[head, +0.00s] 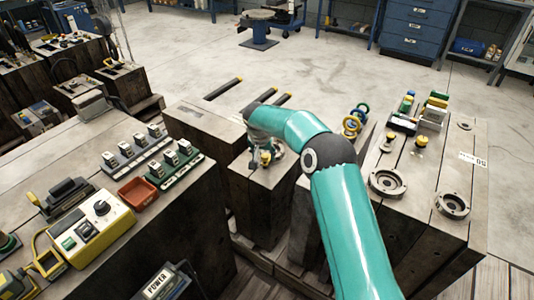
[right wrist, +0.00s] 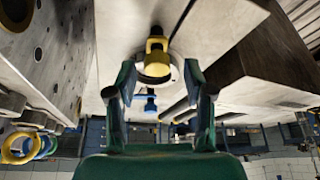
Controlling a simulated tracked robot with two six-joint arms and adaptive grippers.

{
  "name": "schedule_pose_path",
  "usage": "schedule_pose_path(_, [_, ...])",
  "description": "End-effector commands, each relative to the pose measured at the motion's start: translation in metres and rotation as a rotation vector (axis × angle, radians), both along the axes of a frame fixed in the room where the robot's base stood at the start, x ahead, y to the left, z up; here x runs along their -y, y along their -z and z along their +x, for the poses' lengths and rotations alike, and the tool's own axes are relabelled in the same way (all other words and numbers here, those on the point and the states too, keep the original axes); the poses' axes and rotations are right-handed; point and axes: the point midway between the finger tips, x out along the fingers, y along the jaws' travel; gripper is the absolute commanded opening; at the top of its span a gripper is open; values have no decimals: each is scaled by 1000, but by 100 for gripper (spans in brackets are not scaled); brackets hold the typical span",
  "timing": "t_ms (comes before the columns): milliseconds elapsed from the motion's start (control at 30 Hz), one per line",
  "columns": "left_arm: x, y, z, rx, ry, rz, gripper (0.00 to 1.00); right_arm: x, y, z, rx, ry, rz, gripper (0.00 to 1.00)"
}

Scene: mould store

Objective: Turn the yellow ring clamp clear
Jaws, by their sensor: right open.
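The yellow clamp (right wrist: 156,45) stands at a round grey metal ring (right wrist: 153,77) in the right wrist view. In the head view the yellow clamp (head: 265,158) shows small on top of a steel mould block (head: 250,180), partly behind my right arm. My right gripper (right wrist: 159,78) is open, with one finger either side of the clamp and ring. The fingers look apart from the clamp, with nothing held. A blue fitting (right wrist: 150,104) sits beyond the ring. In the head view the gripper is mostly hidden by my wrist. My left gripper is not in view.
Blue and yellow rings (head: 352,122) stand on the block right of my arm. Other blocks carry round grey rings (head: 388,183) and yellow-topped knobs (head: 420,140). A bench at left holds an orange tray (head: 140,193) and a yellow control box (head: 90,225).

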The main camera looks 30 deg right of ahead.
Motion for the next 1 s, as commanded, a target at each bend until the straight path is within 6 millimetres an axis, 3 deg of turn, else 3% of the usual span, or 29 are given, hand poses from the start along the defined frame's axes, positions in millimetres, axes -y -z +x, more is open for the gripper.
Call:
schedule_pose_path(367, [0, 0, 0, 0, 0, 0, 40, 2, 5, 1, 0, 1, 0, 52])
schedule_pose_path(667, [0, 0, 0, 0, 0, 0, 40, 2, 5, 1, 1, 1, 1, 2])
schedule_pose_path(700, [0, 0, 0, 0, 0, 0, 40, 1, 5, 1, 1, 1, 1, 0])
schedule_pose_path(733, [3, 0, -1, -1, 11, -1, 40, 22, 6, 1, 4, 11, 1, 0])
schedule_pose_path(800, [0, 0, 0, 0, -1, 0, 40, 10, 4, 1, 3, 1, -1, 0])
schedule_pose_path(1000, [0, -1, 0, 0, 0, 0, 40, 4, 4, 0, 1, -22, 0, 0])
